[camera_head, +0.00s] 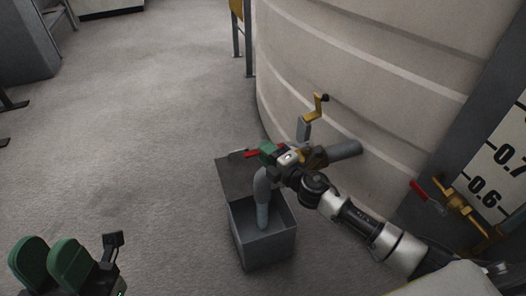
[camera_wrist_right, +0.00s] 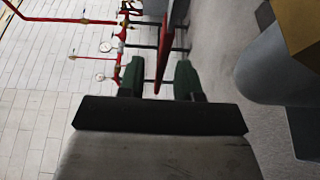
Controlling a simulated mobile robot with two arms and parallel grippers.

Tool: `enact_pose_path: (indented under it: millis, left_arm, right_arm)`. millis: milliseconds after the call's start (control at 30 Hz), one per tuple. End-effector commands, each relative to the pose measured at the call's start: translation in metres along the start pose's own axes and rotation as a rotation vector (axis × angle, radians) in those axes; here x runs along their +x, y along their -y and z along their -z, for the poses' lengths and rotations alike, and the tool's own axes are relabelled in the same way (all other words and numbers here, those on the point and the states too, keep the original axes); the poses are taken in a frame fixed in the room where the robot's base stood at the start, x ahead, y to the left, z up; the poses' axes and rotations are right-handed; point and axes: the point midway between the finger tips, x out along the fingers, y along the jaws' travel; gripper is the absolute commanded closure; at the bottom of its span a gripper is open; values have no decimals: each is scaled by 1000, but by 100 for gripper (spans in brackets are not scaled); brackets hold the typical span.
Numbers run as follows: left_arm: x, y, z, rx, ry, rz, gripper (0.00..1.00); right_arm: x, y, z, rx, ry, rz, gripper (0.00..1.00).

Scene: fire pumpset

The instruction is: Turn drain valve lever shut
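The drain valve is a brass body (camera_head: 315,157) on a grey pipe at the tank's base. Its red lever (camera_head: 250,154) points left in the head view, partly hidden by my right gripper (camera_head: 268,152). In the right wrist view the red lever (camera_wrist_right: 162,60) stands between the two green fingers of my right gripper (camera_wrist_right: 159,80), with gaps visible on both sides. The right gripper is open around the lever; contact cannot be told. My left gripper (camera_head: 52,265) is at the lower left, away from the valve, with its green fingers apart and nothing between them.
A grey elbow pipe (camera_head: 263,190) drops into an open grey drain box (camera_head: 265,252) below the valve. The large pale tank (camera_head: 360,60) stands behind. Another red-handled brass valve (camera_head: 455,200) is at right. Floor at left is clear.

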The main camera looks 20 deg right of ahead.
Motion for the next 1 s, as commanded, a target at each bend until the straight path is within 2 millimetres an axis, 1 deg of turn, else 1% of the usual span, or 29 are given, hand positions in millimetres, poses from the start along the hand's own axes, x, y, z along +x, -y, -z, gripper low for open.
enact_pose_path:
  millis: [33, 133, 433, 467, 600, 667, 700, 1000]
  left_arm:
    - [-2, 0, 0, 0, 1, 0, 66]
    - [-2, 0, -1, 0, 1, 0, 66]
    - [-2, 0, -1, 0, 2, 0, 66]
    - [-2, 0, -1, 0, 2, 0, 66]
    - [-2, 0, -1, 0, 3, 0, 66]
    - [-2, 0, -1, 0, 3, 0, 66]
    - [-2, 0, -1, 0, 3, 0, 66]
    - [-2, 0, -1, 0, 4, 0, 66]
  right_arm:
    - [6, 0, 0, -1, 0, -1, 66]
    - [12, 0, 0, -1, 0, 0, 66]
    - [15, 0, 0, -1, 0, 1, 66]
    - [15, 0, 0, 0, 0, 1, 68]
    - [14, 0, 0, 0, 0, 1, 89]
    - [14, 0, 0, 0, 0, 1, 98]
    - [14, 0, 0, 0, 0, 1, 100]
    - [15, 0, 0, 0, 2, 1, 100]
